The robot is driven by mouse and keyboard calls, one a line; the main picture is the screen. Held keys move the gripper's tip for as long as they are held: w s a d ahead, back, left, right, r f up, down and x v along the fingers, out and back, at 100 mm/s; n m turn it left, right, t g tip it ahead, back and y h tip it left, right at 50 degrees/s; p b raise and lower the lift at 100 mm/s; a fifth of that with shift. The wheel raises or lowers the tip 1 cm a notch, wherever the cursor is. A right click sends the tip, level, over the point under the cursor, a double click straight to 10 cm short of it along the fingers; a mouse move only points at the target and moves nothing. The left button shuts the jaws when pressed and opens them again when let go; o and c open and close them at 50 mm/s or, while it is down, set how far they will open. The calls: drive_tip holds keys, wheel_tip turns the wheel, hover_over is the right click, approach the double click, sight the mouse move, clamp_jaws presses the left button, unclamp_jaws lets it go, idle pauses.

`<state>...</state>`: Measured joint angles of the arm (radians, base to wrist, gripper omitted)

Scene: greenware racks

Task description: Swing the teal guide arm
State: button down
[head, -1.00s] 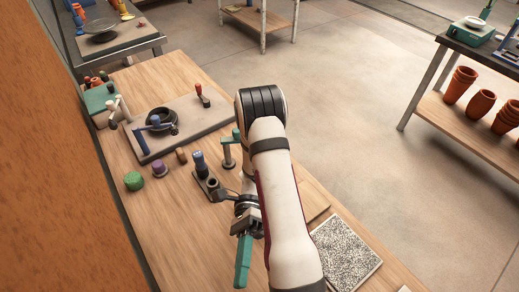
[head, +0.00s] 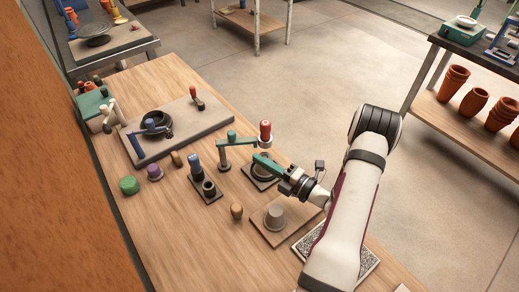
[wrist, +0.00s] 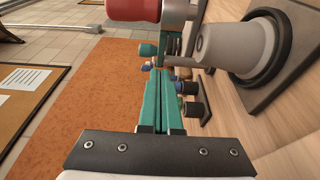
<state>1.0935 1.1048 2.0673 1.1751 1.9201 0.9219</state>
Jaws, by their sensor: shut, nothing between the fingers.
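My gripper (head: 257,158) has teal fingers, shut and empty. It is just below and right of the guide arm's bar, its fingers pointing left; contact cannot be told. In the wrist view my shut fingers (wrist: 160,74) point at the row of bench things, and the red handle (wrist: 131,8) is close at the top. Part of the guide arm (wrist: 172,46) shows behind it.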

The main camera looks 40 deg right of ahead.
sight(249, 143)
drive_tip(key=w, duration=0.1)
drive_tip(key=w+d, duration=0.2)
drive_tip(key=shift+w, duration=0.35)
drive_tip(key=shift+y, duration=0.3)
drive_tip(key=shift+w+d+n+g+y, duration=0.2)
drive_tip(key=shift+d+n+g+y, duration=0.1)
drive_tip(key=shift+n+y, duration=0.4)
